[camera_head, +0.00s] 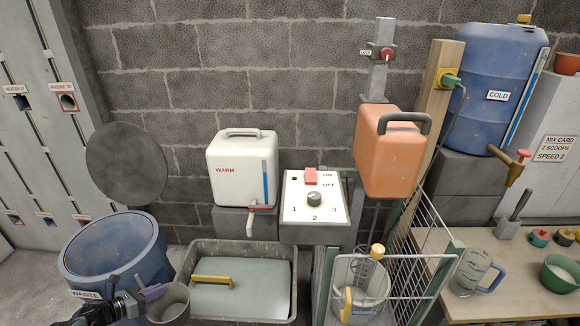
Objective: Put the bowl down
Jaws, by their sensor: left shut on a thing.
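The bowl is roughly upright, between the blue waste drum (110,247) and the grey tray (286,250). Its lower part is cut off by the picture edge, so I cannot tell whether it touches anything. A green bowl (560,274) stands on the right table. A clear bowl (361,277) with a yellow handle sits inside the wire guard of the mixer. My right gripper is not in view.
The tray holds a pale green lid or board (240,300) with a yellow handle. A white WARM container (240,170) and a switch panel (315,208) stand behind it. A clear blue-handled jug (470,273) stands on the wooden table (437,298). An orange container (390,155) is above the mixer.

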